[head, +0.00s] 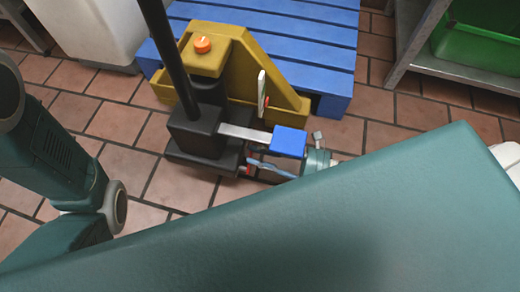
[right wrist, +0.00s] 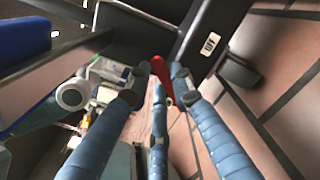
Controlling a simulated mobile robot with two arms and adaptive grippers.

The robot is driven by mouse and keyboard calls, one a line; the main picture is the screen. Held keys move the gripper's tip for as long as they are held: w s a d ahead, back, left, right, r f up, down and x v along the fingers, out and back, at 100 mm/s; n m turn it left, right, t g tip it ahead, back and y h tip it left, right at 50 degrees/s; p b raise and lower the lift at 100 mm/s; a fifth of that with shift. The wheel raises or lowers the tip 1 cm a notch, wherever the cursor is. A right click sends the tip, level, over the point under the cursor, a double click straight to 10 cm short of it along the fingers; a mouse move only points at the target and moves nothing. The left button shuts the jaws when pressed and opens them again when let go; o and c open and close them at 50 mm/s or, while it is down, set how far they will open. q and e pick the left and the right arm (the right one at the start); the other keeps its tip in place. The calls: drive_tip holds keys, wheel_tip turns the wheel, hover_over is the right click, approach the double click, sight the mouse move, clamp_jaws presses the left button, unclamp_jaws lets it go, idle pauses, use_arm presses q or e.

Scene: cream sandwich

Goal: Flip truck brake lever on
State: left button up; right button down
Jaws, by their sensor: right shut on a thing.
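The pallet truck shows in the head view, with a yellow body (head: 217,57) and a black base (head: 196,130). A red brake lever (right wrist: 159,69) sits low on the truck's dark underside. Its red tip also shows small in the head view, beside the black base. My right gripper (right wrist: 163,82) is shut on the red lever, with its blue fingers around it. In the head view the right gripper (head: 250,168) is low, below the blue pedal (head: 288,141), partly hidden by my own arm. My left arm is at the left edge; its gripper is out of view.
A white label reading OFF (right wrist: 211,43) is near the lever. A blue pallet (head: 325,55) lies behind the truck. A metal shelf with a green crate (head: 480,45) stands at the upper right. Tiled floor (head: 110,122) is open left of the truck.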

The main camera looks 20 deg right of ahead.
drive_tip(key=shift+s+a+r+n, duration=0.15)
drive_tip(key=shift+s+n, duration=0.2)
drive_tip(key=shift+n, duration=0.55)
drive_tip(key=c, duration=1.5)
unclamp_jaws()
drive_tip(key=v, duration=1.2)
drive_tip(key=shift+s, duration=0.1)
